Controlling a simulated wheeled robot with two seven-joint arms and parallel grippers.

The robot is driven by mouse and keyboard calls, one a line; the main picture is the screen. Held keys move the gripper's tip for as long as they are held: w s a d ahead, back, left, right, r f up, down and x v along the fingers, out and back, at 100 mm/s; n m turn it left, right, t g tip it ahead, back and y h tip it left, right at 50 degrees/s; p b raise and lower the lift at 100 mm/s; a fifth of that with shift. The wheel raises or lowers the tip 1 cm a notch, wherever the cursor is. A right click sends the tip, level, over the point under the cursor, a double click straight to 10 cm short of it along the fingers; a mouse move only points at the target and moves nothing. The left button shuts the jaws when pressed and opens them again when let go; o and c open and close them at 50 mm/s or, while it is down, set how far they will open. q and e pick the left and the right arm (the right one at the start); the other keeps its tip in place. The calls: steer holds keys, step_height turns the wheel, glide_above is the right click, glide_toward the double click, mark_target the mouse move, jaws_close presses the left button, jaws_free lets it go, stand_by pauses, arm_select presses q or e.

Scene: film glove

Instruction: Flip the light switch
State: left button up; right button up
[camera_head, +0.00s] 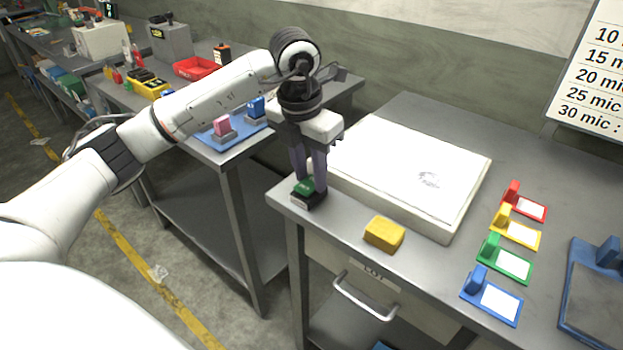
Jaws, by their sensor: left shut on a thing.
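A small switch (308,200) with a green top and a dark base sits at the front left corner of the near grey table, beside the white light box (385,180). My left gripper (309,182) points down from above. Its two fingers are shut on the switch, around its green top. The fingers hide part of the top, so I cannot tell which way it is tilted. The light box has a pale top with a small dark mark. My right gripper is not in view.
A yellow block (384,234) lies in front of the light box. Red, yellow, green and blue clips with white cards (501,302) line the right side. A blue tray (585,330) is at the right edge. Another bench with a blue mat (240,136) stands left, across a gap.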

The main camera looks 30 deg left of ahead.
arm_select(q)
steer(key=t+b, duration=0.1)
steer(key=b, duration=0.1)
steer(key=shift+s+a+f+t+b, duration=0.1)
steer(key=shift+s+f+t+b, duration=0.1)
steer(key=shift+f+t+b, duration=0.15)
steer(key=shift+r+t+b, duration=0.1)
steer(key=shift+t+b, duration=0.15)
steer(key=shift+b, duration=0.15)
steer(key=shift+s+r, duration=0.1)
steer(key=shift+r, duration=0.2)
steer(key=o, duration=1)
steer(key=shift+o, duration=0.2)
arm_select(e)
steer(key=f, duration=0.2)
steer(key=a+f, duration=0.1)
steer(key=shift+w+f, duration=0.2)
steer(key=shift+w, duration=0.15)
arm_select(q)
steer(key=v, duration=1)
steer(key=shift+s, duration=0.2)
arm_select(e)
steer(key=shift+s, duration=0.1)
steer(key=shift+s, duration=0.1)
